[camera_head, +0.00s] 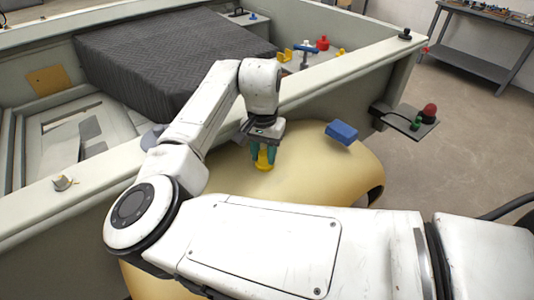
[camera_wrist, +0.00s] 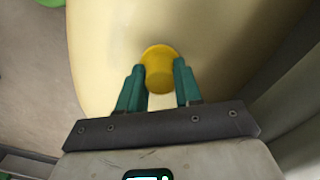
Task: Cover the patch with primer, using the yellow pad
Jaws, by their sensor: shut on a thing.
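My gripper (camera_head: 263,152) points down over a pale yellow curved shell and is shut on the yellow pad (camera_head: 264,163). In the wrist view the yellow pad (camera_wrist: 159,67) sits between the two green fingers of my gripper (camera_wrist: 159,82). The pad's lower end is at or very near the shell surface (camera_wrist: 105,45); I cannot tell if it touches. No distinct patch or primer shows clearly on the shell; part of the shell is hidden behind my arm.
A blue block (camera_head: 341,132) lies on the shell to the right. The pale wall rim (camera_head: 340,72) runs behind my gripper. A dark ribbed block (camera_head: 170,55) lies inside the enclosure.

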